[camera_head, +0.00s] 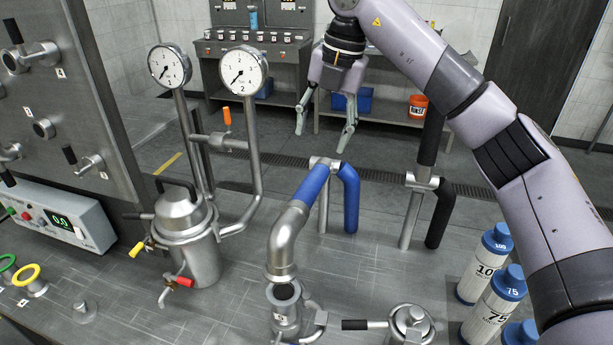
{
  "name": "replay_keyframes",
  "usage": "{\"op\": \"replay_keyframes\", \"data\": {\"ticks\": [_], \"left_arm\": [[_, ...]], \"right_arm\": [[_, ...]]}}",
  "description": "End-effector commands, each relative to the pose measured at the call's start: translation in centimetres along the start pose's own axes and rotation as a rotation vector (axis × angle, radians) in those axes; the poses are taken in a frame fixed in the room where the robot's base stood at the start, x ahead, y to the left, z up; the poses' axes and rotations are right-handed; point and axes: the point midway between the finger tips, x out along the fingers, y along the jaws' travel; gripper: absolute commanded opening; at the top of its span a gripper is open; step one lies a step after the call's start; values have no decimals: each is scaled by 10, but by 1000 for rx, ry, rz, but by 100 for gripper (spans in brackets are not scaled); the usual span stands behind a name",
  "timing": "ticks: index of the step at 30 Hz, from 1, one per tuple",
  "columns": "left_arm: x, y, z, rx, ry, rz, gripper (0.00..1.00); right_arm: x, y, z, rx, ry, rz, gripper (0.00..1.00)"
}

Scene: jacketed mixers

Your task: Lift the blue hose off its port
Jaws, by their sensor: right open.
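The blue hose (313,185) has a blue sleeve and a bent steel end (286,238), and it rests across a steel stand (323,205). A second blue length hangs down on the stand's right side. The steel end points down at an open port (287,312) with a dark mouth. The mouth shows just below the steel end; I cannot tell if they touch. My right gripper (323,138) is open and empty, fingers down, above and behind the hose in the picture. My left gripper is out of view.
A black hose (440,215) on a similar stand is to the right. A jacketed vessel (187,235) with two gauges (243,71) stands left. A lidded port (411,322) and blue-capped bottles (485,262) are at front right. A bench (280,55) stands behind.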

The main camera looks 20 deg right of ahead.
Motion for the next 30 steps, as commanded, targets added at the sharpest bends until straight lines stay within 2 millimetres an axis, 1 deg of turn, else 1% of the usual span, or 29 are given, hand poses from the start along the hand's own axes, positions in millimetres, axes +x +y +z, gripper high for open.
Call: {"op": "replay_keyframes", "data": {"ticks": [1,5,7,10,13,16,21,24,27,30], "left_arm": [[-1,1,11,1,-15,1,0],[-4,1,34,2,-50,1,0],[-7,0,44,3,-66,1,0],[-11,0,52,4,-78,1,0],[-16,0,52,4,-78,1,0],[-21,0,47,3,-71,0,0],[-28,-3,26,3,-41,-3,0],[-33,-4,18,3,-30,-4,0],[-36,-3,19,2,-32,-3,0],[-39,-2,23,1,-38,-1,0]], "right_arm": [[0,0,0,-1,0,0,58],[8,0,0,-1,2,-2,58],[17,0,0,-1,3,-3,58],[36,0,0,-2,3,-4,58],[58,-1,-1,-1,4,-4,58],[79,0,-1,-1,5,-4,58],[116,0,-1,-1,4,-4,58],[136,0,-1,0,4,-2,58],[152,0,-1,0,4,-2,58],[163,0,0,0,2,-1,58]]}}
